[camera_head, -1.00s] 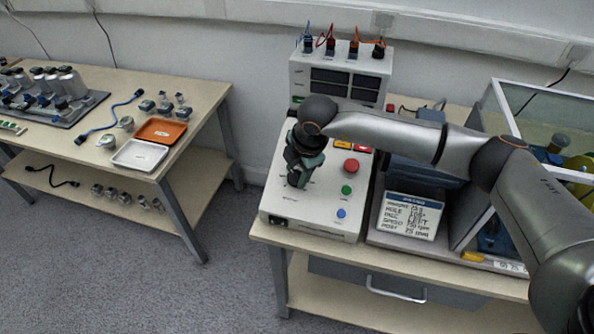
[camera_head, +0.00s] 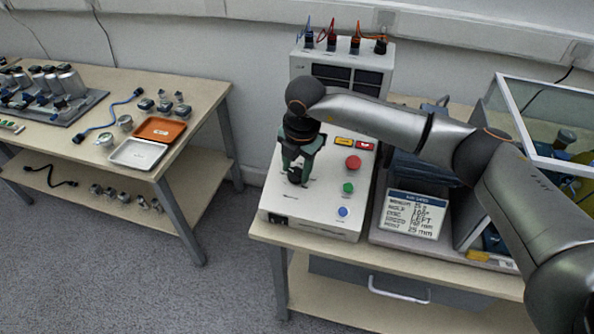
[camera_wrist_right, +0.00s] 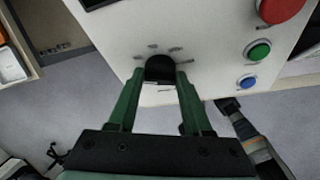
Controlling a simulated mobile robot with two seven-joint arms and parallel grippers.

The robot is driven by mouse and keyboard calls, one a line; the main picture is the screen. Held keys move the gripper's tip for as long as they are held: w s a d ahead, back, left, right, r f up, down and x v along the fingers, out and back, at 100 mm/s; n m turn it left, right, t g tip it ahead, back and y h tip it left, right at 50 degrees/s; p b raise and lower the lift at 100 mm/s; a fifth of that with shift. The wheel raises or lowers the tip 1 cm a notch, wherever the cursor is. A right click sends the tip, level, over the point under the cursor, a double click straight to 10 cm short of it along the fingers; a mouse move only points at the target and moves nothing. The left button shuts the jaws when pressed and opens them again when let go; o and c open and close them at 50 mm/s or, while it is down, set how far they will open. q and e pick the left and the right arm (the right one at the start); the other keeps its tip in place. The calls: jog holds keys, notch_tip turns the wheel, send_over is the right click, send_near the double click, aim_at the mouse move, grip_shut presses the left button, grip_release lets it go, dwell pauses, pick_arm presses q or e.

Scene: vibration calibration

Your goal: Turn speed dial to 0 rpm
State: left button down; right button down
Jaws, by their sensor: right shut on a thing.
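The speed dial is a black knob (camera_wrist_right: 160,68) on the sloped white face of the control box (camera_head: 325,205), with small printed marks around it. My right gripper (camera_head: 296,176) reaches down to it from above. In the right wrist view its two green fingers (camera_wrist_right: 160,82) stand on either side of the knob, shut on it. The gripper partly hides the dial in the head view, and the marks are too small to read. My left gripper is in neither view.
Right of the dial are a red button (camera_head: 353,162), a green button (camera_head: 348,188) and a blue button (camera_head: 343,211). A white card with writing (camera_head: 412,215) and a glass-walled enclosure (camera_head: 560,115) stand further right. A grey meter box (camera_head: 310,62) stands behind.

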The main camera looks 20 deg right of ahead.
jog(key=n+b, duration=0.1)
jog(key=n, duration=0.2)
jog(key=n+g+h+b, duration=0.1)
jog(key=n, duration=0.2)
jog(key=shift+w+a+h, duration=0.2)
jog(key=shift+h, duration=0.1)
jog(key=n+h, duration=0.1)
jog(key=n, duration=0.2)
jog(key=shift+a+b, duration=0.1)
jog(key=shift+b, duration=0.3)
jog(key=shift+a+n+h+b, duration=0.1)
jog(key=shift+n+h+b, duration=0.35)
jog(key=shift+n, duration=1.05)
jog(key=shift+c, duration=1.7)
grip_release()
jog(key=w+v, duration=0.1)
jog(key=v, duration=1.1)
jog(key=shift+s+a+r+b, duration=0.2)
jog(key=shift+s+a+b, duration=0.05)
jog(key=shift+b, duration=0.05)
